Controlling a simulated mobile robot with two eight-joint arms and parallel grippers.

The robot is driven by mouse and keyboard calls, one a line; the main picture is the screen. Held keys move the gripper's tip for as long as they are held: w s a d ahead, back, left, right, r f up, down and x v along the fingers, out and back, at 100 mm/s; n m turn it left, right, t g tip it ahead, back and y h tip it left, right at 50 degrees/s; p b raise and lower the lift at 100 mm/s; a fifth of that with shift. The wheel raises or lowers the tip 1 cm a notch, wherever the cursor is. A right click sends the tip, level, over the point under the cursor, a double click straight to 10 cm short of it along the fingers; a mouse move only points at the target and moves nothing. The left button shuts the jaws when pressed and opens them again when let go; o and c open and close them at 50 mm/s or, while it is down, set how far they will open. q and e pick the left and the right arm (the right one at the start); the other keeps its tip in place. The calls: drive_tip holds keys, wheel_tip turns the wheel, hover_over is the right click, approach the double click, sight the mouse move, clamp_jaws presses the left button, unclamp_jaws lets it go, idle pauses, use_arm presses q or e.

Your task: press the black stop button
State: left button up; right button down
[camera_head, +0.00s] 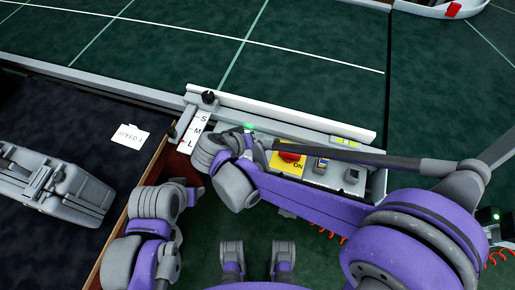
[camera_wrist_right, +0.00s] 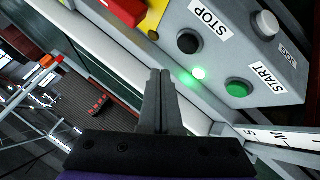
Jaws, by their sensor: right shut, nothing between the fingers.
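The black stop button (camera_wrist_right: 188,42) sits on the grey control box, beside the STOP label (camera_wrist_right: 210,18), in the right wrist view. My right gripper (camera_wrist_right: 160,72) is shut and empty. Its fingertips appear below and left of the button in that view, apart from it; the exact gap is unclear. In the head view my right arm covers the left part of the control box (camera_head: 323,180), so the button and fingertips are hidden there. My left arm's links show at the lower left, but I see no left gripper.
A green start button (camera_wrist_right: 238,87), a white button (camera_wrist_right: 265,24) and a lit green lamp (camera_wrist_right: 198,73) are close to the stop button. A red knob (camera_head: 290,156) on a yellow plate is nearby. An S-M-L lever scale (camera_head: 197,130) stands at the left. The green belt (camera_head: 250,60) is clear.

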sight(256, 150)
use_arm(q)
drive_tip(key=shift+f+b, duration=0.9)
drive_tip(key=shift+f, duration=0.45)
use_arm(e)
drive_tip(key=shift+f, duration=1.7)
use_arm(q)
drive_tip(key=shift+f, duration=0.25)
use_arm(e)
drive_tip(key=shift+f, duration=0.4)
use_arm(q)
drive_tip(key=shift+f+b, duration=0.35)
drive_tip(key=shift+b, duration=0.2)
use_arm(e)
drive_tip(key=shift+f, duration=0.45)
use_arm(q)
drive_tip(key=shift+r, duration=0.15)
use_arm(e)
drive_tip(key=shift+r, duration=0.15)
use_arm(q)
drive_tip(key=shift+r+p, duration=0.65)
drive_tip(key=shift+p, duration=0.1)
use_arm(e)
drive_tip(key=shift+r, duration=0.75)
wheel_tip(256, 150, up, 5)
drive_tip(key=p, duration=0.4)
use_arm(q)
wheel_tip(256, 150, up, 4)
drive_tip(key=shift+w+r, duration=0.1)
drive_tip(key=shift+w, duration=0.05)
